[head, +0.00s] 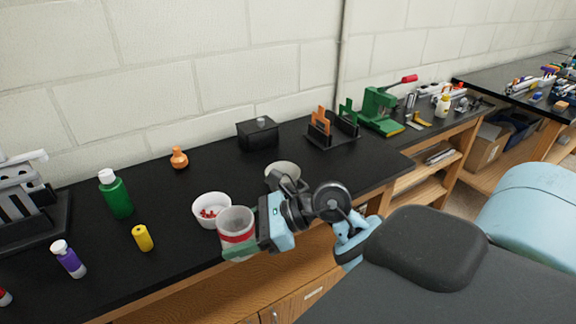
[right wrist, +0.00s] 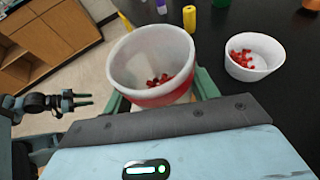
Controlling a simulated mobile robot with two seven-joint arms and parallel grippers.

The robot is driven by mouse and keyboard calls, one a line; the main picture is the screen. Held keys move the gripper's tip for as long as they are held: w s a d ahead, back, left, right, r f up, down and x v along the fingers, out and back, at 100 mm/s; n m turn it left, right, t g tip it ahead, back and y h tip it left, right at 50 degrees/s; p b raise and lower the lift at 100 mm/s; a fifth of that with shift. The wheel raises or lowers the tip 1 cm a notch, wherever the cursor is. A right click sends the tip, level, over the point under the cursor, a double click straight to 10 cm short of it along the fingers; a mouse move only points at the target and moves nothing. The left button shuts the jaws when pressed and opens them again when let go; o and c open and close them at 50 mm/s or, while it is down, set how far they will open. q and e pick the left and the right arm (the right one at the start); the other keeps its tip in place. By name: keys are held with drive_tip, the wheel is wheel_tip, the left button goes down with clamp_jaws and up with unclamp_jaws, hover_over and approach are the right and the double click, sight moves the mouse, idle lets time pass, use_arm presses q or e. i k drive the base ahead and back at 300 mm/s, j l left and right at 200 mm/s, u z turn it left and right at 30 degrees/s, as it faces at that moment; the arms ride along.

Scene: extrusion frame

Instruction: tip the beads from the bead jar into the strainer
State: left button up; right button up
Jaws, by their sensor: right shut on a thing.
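The bead jar (head: 236,226) is a pale, see-through tub with a red band. My right gripper (head: 246,246) is shut around it and holds it near the bench's front edge, roughly upright. In the right wrist view the jar (right wrist: 150,62) has several red beads at its bottom. A white bowl (head: 211,222), apparently the strainer, stands on the bench just left of and behind the jar. Red beads lie in this bowl (right wrist: 252,72) too; no holes can be made out. My left gripper (right wrist: 72,101) is open and empty at the left of the right wrist view.
A pale cup (head: 282,166) stands behind my right gripper, partly hidden. A yellow cylinder (head: 143,238), a purple bottle (head: 68,259), a green bottle (head: 115,196) and an orange flask (head: 179,158) stand to the left. A black box (head: 258,135) is at the back.

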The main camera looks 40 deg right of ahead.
sight(290, 168)
drive_tip(key=i+l+z, duration=0.25)
drive_tip(key=i, duration=0.15)
drive_tip(key=i+l+z, duration=0.1)
drive_tip(key=i+z, duration=0.15)
drive_tip(key=i, duration=0.2)
